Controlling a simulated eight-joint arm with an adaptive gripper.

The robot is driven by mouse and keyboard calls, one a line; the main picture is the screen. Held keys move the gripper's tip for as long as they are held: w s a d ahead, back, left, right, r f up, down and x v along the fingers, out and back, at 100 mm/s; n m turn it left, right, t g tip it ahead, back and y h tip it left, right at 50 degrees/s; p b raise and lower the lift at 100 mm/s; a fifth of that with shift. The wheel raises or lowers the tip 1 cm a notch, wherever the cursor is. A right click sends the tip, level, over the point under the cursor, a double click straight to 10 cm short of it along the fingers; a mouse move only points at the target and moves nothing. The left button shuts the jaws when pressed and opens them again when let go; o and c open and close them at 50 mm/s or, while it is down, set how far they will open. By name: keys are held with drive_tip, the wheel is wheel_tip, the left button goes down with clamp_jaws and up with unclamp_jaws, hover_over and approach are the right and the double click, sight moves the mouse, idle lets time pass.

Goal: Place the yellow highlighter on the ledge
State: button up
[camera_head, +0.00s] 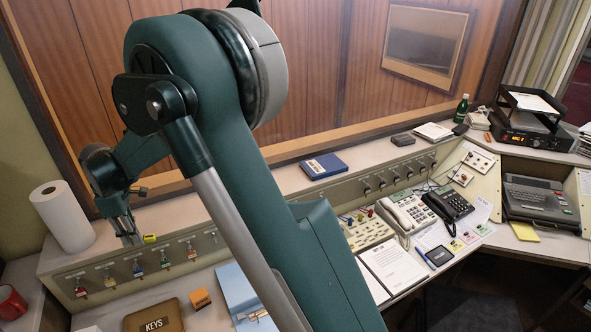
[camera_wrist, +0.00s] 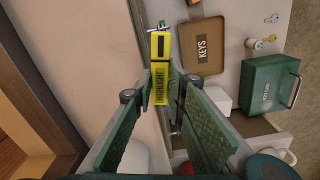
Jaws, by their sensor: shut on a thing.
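The yellow highlighter (camera_wrist: 160,75) is held between the fingers of my gripper (camera_wrist: 161,90) in the wrist view. Its dark label strip and printed lettering face the camera. In the head view a small yellow part of the highlighter (camera_head: 150,238) shows beside my gripper (camera_head: 131,236). My gripper is at the front edge of the pale ledge (camera_head: 185,211), above the row of hanging keys. The ledge also shows on the left side of the wrist view (camera_wrist: 95,45). I cannot tell whether the highlighter touches the ledge.
A paper towel roll (camera_head: 63,216) stands on the ledge left of my gripper. A blue book (camera_head: 323,166) lies farther right, with bare ledge between. Hanging keys (camera_head: 138,268) line the panel below. A brown KEYS tray (camera_head: 153,318) and a red mug (camera_head: 11,302) are lower down.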

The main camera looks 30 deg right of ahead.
drive_tip(key=w+a+r+p, duration=0.2)
drive_tip(key=w+r+p, duration=0.2)
drive_tip(key=w+r, duration=0.3)
drive_tip(key=w, duration=0.3)
drive_tip(key=shift+w+a+r+m, duration=0.15)
drive_tip(key=shift+a+r+m, duration=0.05)
drive_tip(key=shift+a+m, duration=0.15)
drive_tip(key=shift+f, duration=0.1)
drive_tip(key=shift+f, duration=3.05)
drive_tip(key=shift+f+p, duration=0.35)
drive_tip(key=shift+f, duration=1.5)
drive_tip(key=shift+f, duration=0.2)
drive_tip(key=o, duration=0.7)
drive_tip(key=shift+c, duration=0.2)
